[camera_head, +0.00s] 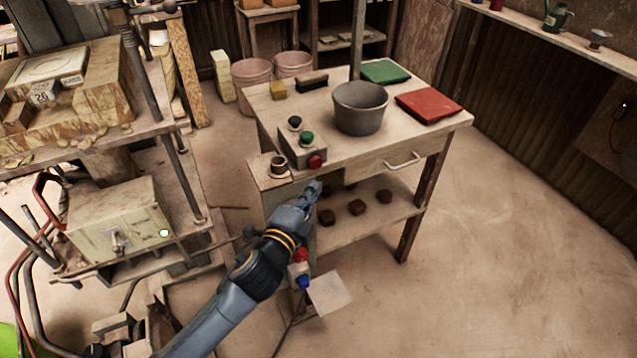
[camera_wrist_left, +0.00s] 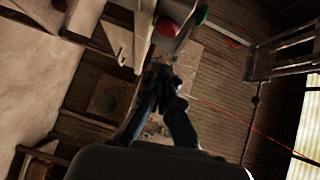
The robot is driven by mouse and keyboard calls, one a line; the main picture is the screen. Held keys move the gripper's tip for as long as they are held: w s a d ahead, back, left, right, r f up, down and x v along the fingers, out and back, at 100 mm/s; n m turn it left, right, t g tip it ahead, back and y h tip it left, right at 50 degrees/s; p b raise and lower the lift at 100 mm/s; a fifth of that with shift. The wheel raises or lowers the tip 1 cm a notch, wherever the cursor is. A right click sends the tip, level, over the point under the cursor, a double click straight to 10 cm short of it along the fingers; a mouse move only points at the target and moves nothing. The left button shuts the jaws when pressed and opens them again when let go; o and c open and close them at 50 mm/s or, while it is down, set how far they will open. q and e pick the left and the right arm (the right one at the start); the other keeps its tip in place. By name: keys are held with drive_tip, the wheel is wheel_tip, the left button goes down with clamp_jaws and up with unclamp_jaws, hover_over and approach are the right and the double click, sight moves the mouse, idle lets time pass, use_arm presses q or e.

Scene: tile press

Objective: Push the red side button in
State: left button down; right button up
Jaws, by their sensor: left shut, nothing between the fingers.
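The red side button (camera_head: 316,162) is a round knob on the front face of a small beige control box (camera_head: 290,150) on the wooden workbench. A green button (camera_head: 307,138) and a dark button (camera_head: 295,122) are on the box's top. My left gripper (camera_head: 313,188) is shut and empty, just below and in front of the red button in the head view, with a small gap visible. In the left wrist view, the red button (camera_wrist_left: 167,27) appears beyond my shut fingers (camera_wrist_left: 161,88), near the top. My right gripper is not in view.
A grey bucket (camera_head: 360,110), a green tray (camera_head: 386,72) and a red tray (camera_head: 428,105) are on the bench (camera_head: 390,142). A small round cup (camera_head: 279,167) stands left of the button. Dark red blocks (camera_head: 357,207) lie on the lower shelf. The floor at right is clear.

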use_arm(q)
drive_tip(key=v, duration=0.6)
drive_tip(key=shift+s, duration=0.2)
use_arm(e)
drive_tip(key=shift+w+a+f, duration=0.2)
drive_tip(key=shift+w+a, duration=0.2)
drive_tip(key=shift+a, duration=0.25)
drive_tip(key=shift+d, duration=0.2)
